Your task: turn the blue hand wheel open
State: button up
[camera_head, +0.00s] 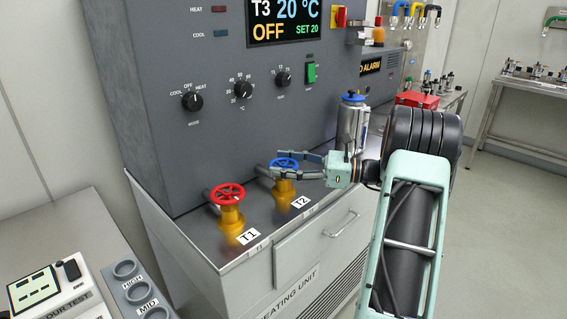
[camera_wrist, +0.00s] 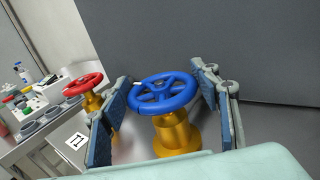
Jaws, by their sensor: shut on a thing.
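The blue hand wheel (camera_head: 284,163) sits on a brass valve body (camera_head: 284,190) above the grey cabinet's top, beside the label T2 (camera_head: 300,202). In the wrist view the blue wheel (camera_wrist: 162,92) lies between the two finger pads of my gripper (camera_wrist: 163,98). My gripper (camera_head: 298,166) reaches in from the right and is shut on the wheel's rim, one finger on each side. In the wrist view a small white mark shows at the wheel's left edge. The lower part of the valve is partly hidden by my gripper's body.
A red hand wheel (camera_head: 227,194) on a similar brass valve, labelled T1 (camera_head: 249,236), stands to the left. The grey control panel (camera_head: 190,150) rises behind. A steel flask with a blue cap (camera_head: 353,122) stands behind my gripper. Instruments on a bench (camera_head: 75,285) are at lower left.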

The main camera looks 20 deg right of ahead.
jog(key=o, duration=1.2)
jog(key=v, duration=1.2)
